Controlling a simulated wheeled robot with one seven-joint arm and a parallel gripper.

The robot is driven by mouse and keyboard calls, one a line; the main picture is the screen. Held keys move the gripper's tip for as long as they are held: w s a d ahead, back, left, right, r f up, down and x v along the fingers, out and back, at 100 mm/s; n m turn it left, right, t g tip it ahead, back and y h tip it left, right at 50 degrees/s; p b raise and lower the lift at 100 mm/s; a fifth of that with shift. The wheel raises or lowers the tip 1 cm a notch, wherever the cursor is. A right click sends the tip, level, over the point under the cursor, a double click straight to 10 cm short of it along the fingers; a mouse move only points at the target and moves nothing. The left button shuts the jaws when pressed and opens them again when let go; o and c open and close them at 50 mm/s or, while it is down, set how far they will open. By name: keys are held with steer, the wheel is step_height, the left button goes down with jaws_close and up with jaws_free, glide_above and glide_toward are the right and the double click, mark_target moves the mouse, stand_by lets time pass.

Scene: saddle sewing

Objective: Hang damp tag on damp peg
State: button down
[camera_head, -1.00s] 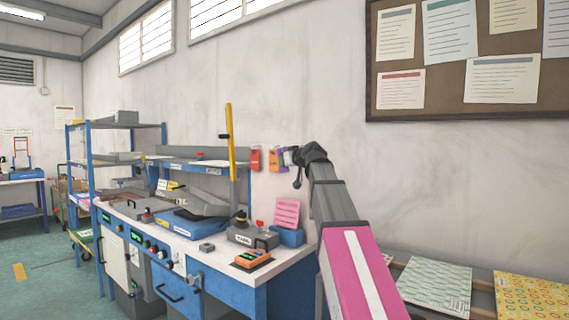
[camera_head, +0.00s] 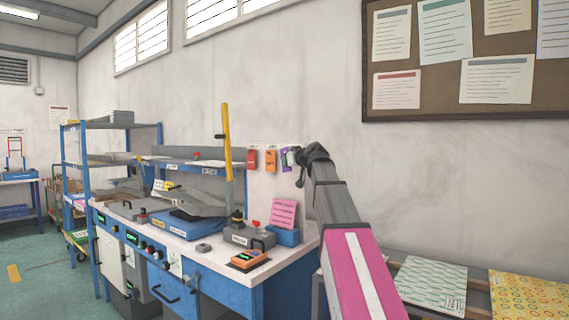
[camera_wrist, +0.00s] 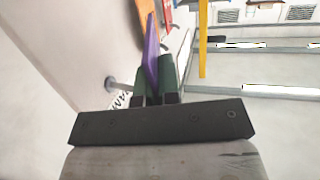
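A purple tag (camera_wrist: 151,58), which I take for the damp tag, stands edge-on between the green-padded fingers of my gripper (camera_wrist: 153,80) in the wrist view. My gripper is shut on it. In the head view the purple tag (camera_head: 286,160) shows just left of my gripper (camera_head: 291,156), close to the wall. A grey peg (camera_wrist: 118,85) sticks out of the wall left of the fingers in the wrist view. Partly hidden lettering shows beside it. The tag appears apart from this peg. The tag's face and hole cannot be made out.
An orange tag (camera_head: 270,161) and a red tag (camera_head: 252,160) hang on the wall to the left. A yellow upright bar (camera_head: 227,142) stands farther left. Below are a bench with a pink card (camera_head: 284,213) and an orange device (camera_head: 248,259).

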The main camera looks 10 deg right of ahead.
steer(key=shift+w+d+f, duration=0.3)
steer(key=shift+w+d, duration=0.65)
steer(key=shift+w+d+f, duration=0.25)
steer(key=shift+w+d, duration=0.65)
steer(key=c, duration=1.3)
jaws_free()
steer(key=shift+o, duration=0.2)
